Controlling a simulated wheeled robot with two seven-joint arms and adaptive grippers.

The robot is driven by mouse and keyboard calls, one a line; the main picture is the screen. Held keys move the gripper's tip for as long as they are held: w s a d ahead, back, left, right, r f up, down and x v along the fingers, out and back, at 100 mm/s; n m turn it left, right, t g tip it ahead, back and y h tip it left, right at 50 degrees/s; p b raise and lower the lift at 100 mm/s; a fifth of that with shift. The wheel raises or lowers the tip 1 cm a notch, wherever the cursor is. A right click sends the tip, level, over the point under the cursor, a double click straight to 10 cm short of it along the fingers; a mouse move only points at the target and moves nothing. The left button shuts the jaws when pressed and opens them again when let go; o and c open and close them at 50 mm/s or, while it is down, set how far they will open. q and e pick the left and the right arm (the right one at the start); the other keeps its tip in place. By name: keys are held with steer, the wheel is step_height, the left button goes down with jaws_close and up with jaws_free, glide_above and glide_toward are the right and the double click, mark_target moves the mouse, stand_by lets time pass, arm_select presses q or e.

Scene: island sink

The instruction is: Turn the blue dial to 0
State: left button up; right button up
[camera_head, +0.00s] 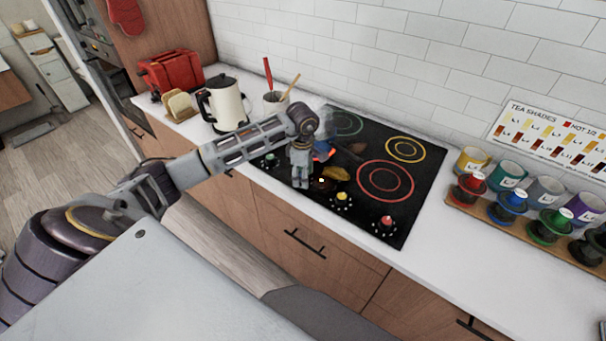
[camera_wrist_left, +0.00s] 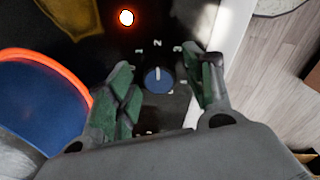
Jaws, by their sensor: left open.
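The blue dial (camera_wrist_left: 158,80) shows in the left wrist view on the black cooktop. Its white pointer line points up in that picture, toward the mark that looks like a 2. My left gripper (camera_wrist_left: 160,95) is open, with one green-padded finger on each side of the dial; I cannot tell whether either touches it. In the head view my left gripper (camera_head: 300,183) is low over the front edge of the cooktop (camera_head: 425,170) and hides the dial. My right gripper is not in view.
A blue disc (camera_wrist_left: 40,105) with a glowing red-orange rim lies beside the left finger. Yellow (camera_head: 342,196), red (camera_head: 387,221) and green (camera_head: 269,159) dials line the cooktop front. A kettle (camera_head: 226,105) and utensil pot (camera_head: 275,102) stand left; cups (camera_head: 472,160) stand right.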

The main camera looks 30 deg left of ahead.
arm_select(q)
steer(key=shift+c, duration=0.3)
steer(key=c, duration=1)
steer(key=shift+o, duration=0.2)
